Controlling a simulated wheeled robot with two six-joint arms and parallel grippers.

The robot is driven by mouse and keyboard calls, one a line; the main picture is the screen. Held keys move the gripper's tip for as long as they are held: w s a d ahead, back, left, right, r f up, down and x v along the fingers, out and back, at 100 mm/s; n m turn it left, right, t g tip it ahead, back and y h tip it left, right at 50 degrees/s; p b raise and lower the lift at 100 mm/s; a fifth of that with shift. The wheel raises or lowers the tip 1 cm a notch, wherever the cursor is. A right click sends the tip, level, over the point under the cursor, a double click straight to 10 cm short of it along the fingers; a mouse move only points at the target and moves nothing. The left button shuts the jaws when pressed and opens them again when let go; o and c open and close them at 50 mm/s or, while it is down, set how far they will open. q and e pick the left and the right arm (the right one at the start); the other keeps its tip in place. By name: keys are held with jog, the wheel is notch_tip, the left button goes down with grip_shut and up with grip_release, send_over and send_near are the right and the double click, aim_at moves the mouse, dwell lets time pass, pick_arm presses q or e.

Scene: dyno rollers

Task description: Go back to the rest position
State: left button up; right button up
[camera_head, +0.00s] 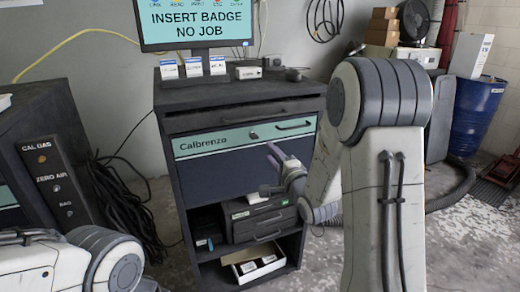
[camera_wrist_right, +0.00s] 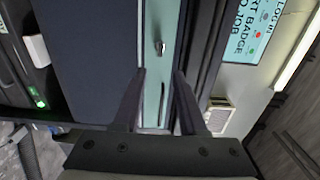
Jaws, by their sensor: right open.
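My right gripper (camera_head: 273,152) is in front of the dark cabinet (camera_head: 225,165), near its teal "Calbrenzo" drawer front (camera_head: 215,139). In the right wrist view the two dark fingers of my right gripper (camera_wrist_right: 160,75) stand apart with nothing between them. Behind them are the teal strip (camera_wrist_right: 155,45) and a small metal lock (camera_wrist_right: 160,47). My right arm fills the right middle of the head view. My left arm shows at the lower left, and its gripper is out of view.
A monitor (camera_head: 196,22) reading "INSERT BADGE NO JOB" stands above the cabinet. Small labelled boxes (camera_head: 193,68) sit on its top. A dark panel marked "CAL GAS" (camera_head: 57,185) stands at left. A blue drum (camera_head: 476,115) is at right. An open box (camera_head: 255,262) lies on the lower shelf.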

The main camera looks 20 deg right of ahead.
jog(key=s+a+n+g+y+p, duration=0.1)
jog(key=s+a+n+g+p, duration=0.35)
jog(key=a, duration=0.45)
jog(key=s+a+n+g+y+p, duration=0.1)
jog(key=s+a+n+g+p, duration=0.1)
jog(key=s+a+n+g, duration=0.45)
jog(key=s+a+r+n+g+p, duration=0.1)
jog(key=s+a+n+g+p, duration=0.1)
jog(key=s+n, duration=0.5)
jog(key=s+a+r+n+g+h+p, duration=0.1)
jog(key=s+a+n+g, duration=0.3)
jog(key=s, duration=1.3)
jog(key=n+g+p, duration=0.1)
jog(key=n, duration=0.2)
jog(key=shift+s+r+h, duration=0.2)
jog(key=shift+s+h, duration=0.1)
jog(key=shift+s, duration=0.1)
